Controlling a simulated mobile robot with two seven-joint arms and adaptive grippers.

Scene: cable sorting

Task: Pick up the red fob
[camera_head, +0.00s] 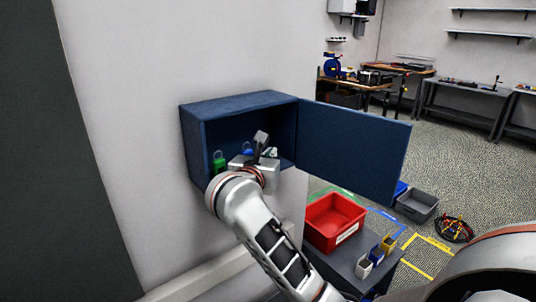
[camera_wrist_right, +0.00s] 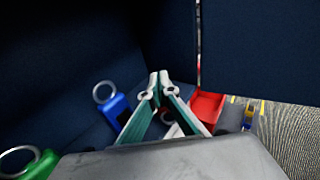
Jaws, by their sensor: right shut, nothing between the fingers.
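My right gripper (camera_head: 262,145) is inside the open blue cabinet (camera_head: 240,103). In the right wrist view its two fingers (camera_wrist_right: 160,82) are shut, tips together, with nothing held. A green fob (camera_head: 219,162) is at the cabinet's left side; it shows with its ring in the wrist view (camera_wrist_right: 41,164). A blue fob (camera_head: 249,149) lies behind the gripper and, in the wrist view (camera_wrist_right: 118,109), left of the fingers. A whitish fob (camera_wrist_right: 173,131) is partly hidden behind the fingers. I cannot make out a red fob in either view. My left gripper is not in view.
The cabinet door (camera_head: 352,148) stands open to the right. A red bin (camera_head: 334,220) and small holders (camera_head: 376,254) stand on a grey table at the lower right. A grey crate (camera_head: 418,205) and a cable coil (camera_head: 454,229) are on the floor.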

